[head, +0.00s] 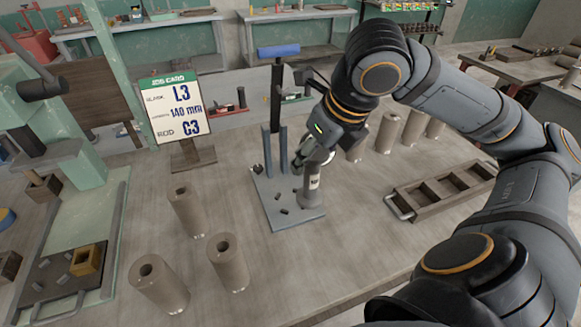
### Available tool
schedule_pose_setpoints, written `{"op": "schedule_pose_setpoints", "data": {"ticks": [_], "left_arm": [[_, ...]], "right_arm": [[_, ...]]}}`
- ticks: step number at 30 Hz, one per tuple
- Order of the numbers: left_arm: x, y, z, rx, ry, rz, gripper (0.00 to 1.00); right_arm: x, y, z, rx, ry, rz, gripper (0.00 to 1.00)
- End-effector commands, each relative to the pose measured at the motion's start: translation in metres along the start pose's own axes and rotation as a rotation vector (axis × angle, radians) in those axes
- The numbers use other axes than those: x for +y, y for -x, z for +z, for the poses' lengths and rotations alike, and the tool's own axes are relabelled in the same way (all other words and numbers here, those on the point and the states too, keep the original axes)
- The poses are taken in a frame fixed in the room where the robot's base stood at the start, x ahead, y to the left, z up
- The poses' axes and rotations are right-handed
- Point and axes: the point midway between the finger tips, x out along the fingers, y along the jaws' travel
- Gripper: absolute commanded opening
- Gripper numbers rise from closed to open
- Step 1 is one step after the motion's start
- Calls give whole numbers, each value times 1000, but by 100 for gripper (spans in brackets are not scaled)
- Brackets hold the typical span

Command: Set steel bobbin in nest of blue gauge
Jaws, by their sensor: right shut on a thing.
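The blue gauge has a blue-grey base plate (278,216), upright blue posts (268,143) and a dark column topped by a blue bar (278,51). The grey steel bobbin (313,183) stands about upright over the right part of the plate, with a small label on its side. My right gripper (311,160) is at its top, shut on it. The arm hides part of the gauge, and I cannot tell whether the bobbin's lower end touches the plate or sits in the nest. My left gripper is not in view.
Tan cylinders (228,262) stand at the front left, and several more (388,131) stand behind the gauge to the right. A card stand (180,107) is left of the gauge. A wooden tray (440,192) lies to the right. The table's front centre is clear.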

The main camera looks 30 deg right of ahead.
Motion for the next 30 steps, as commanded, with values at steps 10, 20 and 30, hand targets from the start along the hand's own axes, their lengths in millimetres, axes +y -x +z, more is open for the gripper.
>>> {"op": "schedule_pose_setpoints", "data": {"ticks": [10, 20, 30], "left_arm": [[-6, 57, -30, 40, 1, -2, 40], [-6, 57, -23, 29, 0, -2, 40], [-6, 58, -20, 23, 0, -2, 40]], "right_arm": [[-5, -44, 32, 1, -1, 15, 0], [-12, -91, 45, -2, -2, 4, 0], [-14, -117, 39, 5, 0, 0, 0]]}}
